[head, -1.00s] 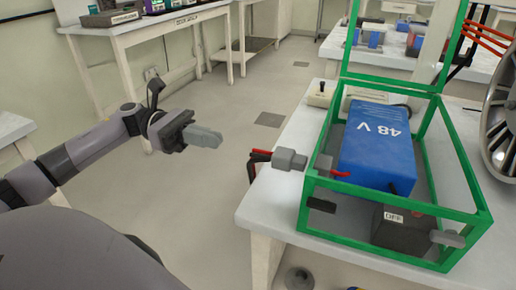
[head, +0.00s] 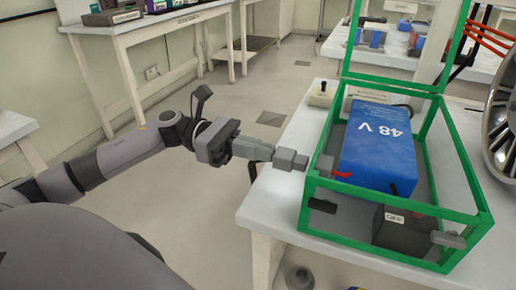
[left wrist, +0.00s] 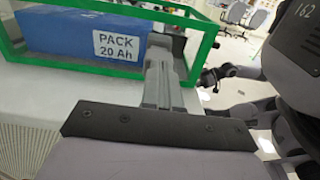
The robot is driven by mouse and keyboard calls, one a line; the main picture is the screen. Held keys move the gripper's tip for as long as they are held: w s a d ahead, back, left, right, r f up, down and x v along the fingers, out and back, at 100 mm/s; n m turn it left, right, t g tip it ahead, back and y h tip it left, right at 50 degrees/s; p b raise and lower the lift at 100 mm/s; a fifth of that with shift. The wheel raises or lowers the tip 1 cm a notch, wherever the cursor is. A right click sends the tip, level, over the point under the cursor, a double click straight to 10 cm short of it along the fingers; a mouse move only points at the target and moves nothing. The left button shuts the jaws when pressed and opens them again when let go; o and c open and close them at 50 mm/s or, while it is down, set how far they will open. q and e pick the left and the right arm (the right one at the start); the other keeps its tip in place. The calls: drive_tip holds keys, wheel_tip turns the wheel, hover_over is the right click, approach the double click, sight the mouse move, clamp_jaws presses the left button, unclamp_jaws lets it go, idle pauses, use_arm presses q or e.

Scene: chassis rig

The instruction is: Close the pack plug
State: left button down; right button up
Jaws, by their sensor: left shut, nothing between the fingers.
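The pack plug (head: 291,160) is a light grey block at the left side of the green frame, in front of the blue 48 V pack (head: 378,150). A second grey piece and a short red cable (head: 342,175) show just inside the frame. My left gripper (head: 270,152) is shut and empty, its fingertips up against the outer end of the plug; I cannot tell whether they touch. In the left wrist view its fingers reach toward the frame and hide most of the plug. My right gripper (left wrist: 207,78) shows small and dark in the left wrist view; its jaws are unclear.
The green frame (head: 400,205) surrounds the pack, with a dark box labelled OFF (head: 396,228) and a grey handle (head: 448,240) at its front. A wheel (head: 503,125) stands at the right. The white table (head: 265,205) is bare at its left edge.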

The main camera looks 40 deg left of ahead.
sight(275, 155)
use_arm(q)
drive_tip(key=x, duration=0.3)
drive_tip(key=shift+d+b, duration=0.15)
drive_tip(key=shift+b, duration=0.2)
use_arm(e)
drive_tip(key=shift+a+r, duration=0.2)
drive_tip(key=shift+a, duration=0.1)
use_arm(q)
drive_tip(key=shift+d, duration=0.1)
